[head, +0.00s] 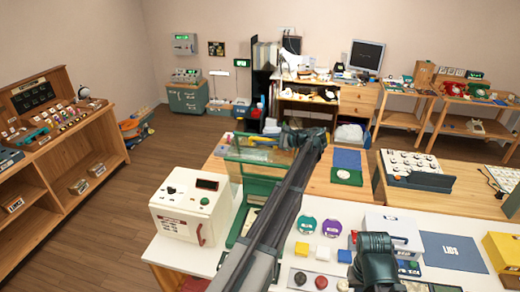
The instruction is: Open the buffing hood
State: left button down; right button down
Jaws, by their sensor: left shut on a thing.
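The buffing hood looks to be the clear, green-tinted panel (248,152) on the green-framed machine (240,217) at the white bench's back edge. The panel stands up above the frame. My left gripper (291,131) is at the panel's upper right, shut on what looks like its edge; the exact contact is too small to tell. My left arm hides the machine's right side. My right arm's dark end (376,258) is low over the front of the bench, right of the left arm; its fingers cannot be made out.
A white box with a red handle (190,207) stands left of the machine. Coloured discs and blocks (304,224) lie to the right, near a blue mat (453,251). A wooden table (318,184) is behind. Open floor lies at the left.

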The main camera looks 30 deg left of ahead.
pick_arm(q)
jog(key=shift+w+a+r+p, duration=0.2)
jog(key=shift+w+r, duration=0.05)
jog(key=shift+w, duration=0.5)
jog(key=shift+w+a+r+p, duration=0.15)
jog(key=shift+w+a+r, duration=0.1)
jog(key=shift+w, duration=0.5)
jog(key=shift+w+a+r+p, duration=0.15)
jog(key=shift+w+r+p, duration=0.1)
jog(key=shift+w, duration=0.5)
jog(key=c, duration=0.8)
grip_release()
jog(key=p+v, duration=0.3)
jog(key=v, duration=0.9)
jog(key=shift+d+r+p, duration=0.2)
jog(key=shift+p, duration=0.15)
jog(key=shift+d+r, duration=0.15)
jog(key=shift+d, duration=0.5)
